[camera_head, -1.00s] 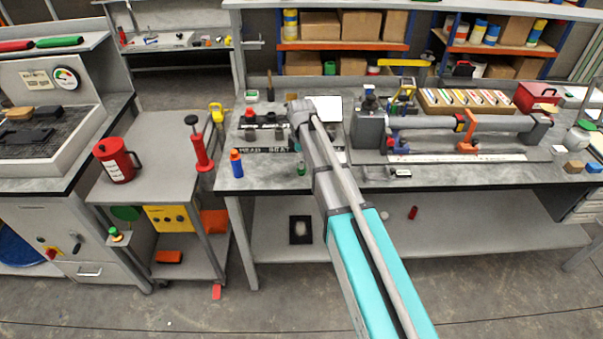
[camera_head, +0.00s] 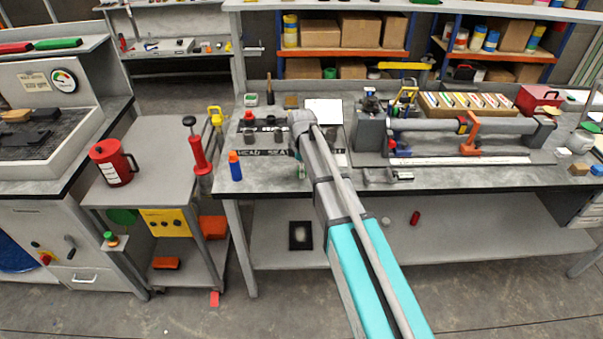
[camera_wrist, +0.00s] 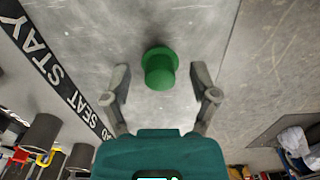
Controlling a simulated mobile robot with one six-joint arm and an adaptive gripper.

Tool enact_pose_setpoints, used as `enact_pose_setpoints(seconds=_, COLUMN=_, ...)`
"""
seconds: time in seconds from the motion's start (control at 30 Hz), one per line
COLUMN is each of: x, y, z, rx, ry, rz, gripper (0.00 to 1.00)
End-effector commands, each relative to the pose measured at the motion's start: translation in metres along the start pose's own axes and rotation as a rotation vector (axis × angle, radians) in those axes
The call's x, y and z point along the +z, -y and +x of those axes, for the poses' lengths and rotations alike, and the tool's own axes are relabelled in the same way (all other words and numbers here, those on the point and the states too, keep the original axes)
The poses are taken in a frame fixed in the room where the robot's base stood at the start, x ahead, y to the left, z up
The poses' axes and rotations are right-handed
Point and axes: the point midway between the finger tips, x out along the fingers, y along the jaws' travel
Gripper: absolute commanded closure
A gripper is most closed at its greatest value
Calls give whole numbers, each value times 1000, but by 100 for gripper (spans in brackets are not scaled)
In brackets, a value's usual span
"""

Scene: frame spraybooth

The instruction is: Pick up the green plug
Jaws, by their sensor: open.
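The green plug (camera_wrist: 159,70), a short cylinder with a wider rim, is on the grey bench top in the wrist view. My gripper (camera_wrist: 160,84) is open, with one finger on each side of the plug and a visible gap to both. Nothing is held. In the head view a small bit of green, likely the plug (camera_head: 301,171), shows beside the end of my arm. My fingers are mostly hidden there by the arm.
A lettered black strip (camera_wrist: 60,80) and dark cylinders (camera_wrist: 41,137) lie left of my gripper in the wrist view. In the head view, a blue bottle with an orange cap (camera_head: 236,168) stands to the left. A grey clamp fixture (camera_head: 371,132) stands to the right.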

Motion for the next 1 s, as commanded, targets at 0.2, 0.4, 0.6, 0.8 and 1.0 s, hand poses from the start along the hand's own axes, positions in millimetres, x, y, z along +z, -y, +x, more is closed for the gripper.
enact_pose_setpoints(seconds=0.2, x=0, y=0, z=0, rx=0, ry=0, rz=0, gripper=39)
enact_pose_setpoints(seconds=0.4, x=0, y=0, z=0, rx=0, ry=0, rz=0, gripper=76)
enact_pose_setpoints(seconds=0.6, x=0, y=0, z=0, rx=0, ry=0, rz=0, gripper=97)
enact_pose_setpoints(seconds=0.8, x=0, y=0, z=0, rx=0, ry=0, rz=0, gripper=97)
enact_pose_setpoints(seconds=1.0, x=0, y=0, z=-2, rx=0, ry=0, rz=0, gripper=97)
